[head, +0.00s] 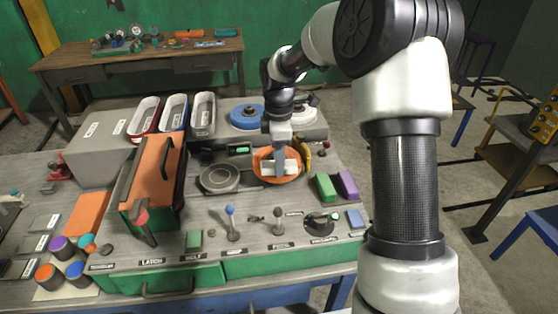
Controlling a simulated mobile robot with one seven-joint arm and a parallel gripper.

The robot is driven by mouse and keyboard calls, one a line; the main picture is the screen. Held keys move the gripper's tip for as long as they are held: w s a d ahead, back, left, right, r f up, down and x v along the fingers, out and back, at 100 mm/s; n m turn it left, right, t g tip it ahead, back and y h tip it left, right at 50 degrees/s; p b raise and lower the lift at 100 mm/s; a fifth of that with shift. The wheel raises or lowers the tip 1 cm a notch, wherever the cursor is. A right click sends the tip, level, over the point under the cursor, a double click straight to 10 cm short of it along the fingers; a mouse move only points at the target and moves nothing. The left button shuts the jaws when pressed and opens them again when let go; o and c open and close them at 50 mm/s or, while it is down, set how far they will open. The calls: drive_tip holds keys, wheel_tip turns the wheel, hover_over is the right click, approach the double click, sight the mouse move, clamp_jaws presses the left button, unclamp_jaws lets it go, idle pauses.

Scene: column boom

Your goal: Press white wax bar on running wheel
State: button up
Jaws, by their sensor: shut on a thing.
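My gripper (279,166) points down over the orange wheel (262,172), near the back right of the bench. It is shut on the white wax bar (292,167), whose pale end shows beside the fingers. The bar overlaps the wheel's face in the head view. I cannot tell whether it touches the wheel or hangs just above it. The wheel's spin cannot be judged from one picture. My gripper hides part of the wheel and the bar.
Green (326,187) and purple (347,184) bars lie right of the wheel. A yellow curved part (304,158) stands close by the wheel. Blue (247,117) and white wheels are behind. Upright levers (232,222) and a knob (321,222) line the front. An orange-lidded box (158,170) stands left.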

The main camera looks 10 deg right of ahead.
drive_tip(key=shift+f, duration=0.5)
idle(2.2)
drive_tip(key=shift+r, duration=0.1)
drive_tip(key=shift+r+p, duration=1.65)
drive_tip(key=shift+r, duration=2.3)
